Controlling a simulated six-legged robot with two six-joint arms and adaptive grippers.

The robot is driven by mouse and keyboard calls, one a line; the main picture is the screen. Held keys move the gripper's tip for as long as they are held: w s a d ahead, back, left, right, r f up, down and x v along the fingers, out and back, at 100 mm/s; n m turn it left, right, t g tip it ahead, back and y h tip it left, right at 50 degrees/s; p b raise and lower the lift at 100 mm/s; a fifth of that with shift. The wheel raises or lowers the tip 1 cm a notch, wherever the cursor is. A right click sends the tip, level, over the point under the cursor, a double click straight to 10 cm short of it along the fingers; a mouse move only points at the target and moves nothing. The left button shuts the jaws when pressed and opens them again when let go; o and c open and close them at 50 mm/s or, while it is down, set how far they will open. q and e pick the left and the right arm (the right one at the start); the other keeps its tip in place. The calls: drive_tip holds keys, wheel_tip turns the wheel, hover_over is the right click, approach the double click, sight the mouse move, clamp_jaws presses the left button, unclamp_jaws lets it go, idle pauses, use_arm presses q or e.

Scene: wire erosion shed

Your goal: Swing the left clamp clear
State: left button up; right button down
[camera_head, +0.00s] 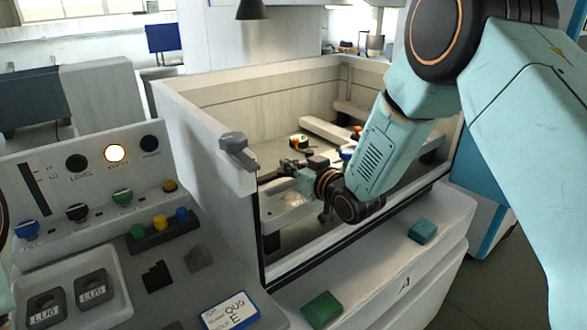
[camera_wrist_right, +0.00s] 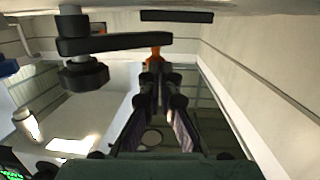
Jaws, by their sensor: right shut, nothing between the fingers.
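My right gripper (camera_head: 277,174) reaches into the open tank from the right, its fingers pointing left near the tank's front-left side. In the right wrist view the same gripper (camera_wrist_right: 154,66) is shut and empty, fingertips together. A dark clamp bar (camera_wrist_right: 125,42), with a stacked black knob (camera_wrist_right: 84,74) below its left part, lies just ahead of the fingertips. A small orange piece (camera_wrist_right: 155,52) shows at the tips; I cannot tell whether they touch it. In the head view the clamp is hard to separate from the gripper. My left gripper is out of view.
The tank's pale front-left post (camera_head: 236,165) and walls stand close around my right gripper. A control panel (camera_head: 100,180) with knobs is at left. Green (camera_head: 322,309) and teal (camera_head: 423,231) blocks lie on the front ledge.

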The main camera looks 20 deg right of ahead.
drive_tip(key=shift+w, duration=1.45)
drive_tip(key=shift+w+d, duration=0.2)
drive_tip(key=shift+w, duration=0.35)
drive_tip(key=shift+w+d, duration=0.2)
drive_tip(key=shift+w, duration=0.3)
drive_tip(key=shift+w+d, duration=0.1)
drive_tip(key=shift+w, duration=0.05)
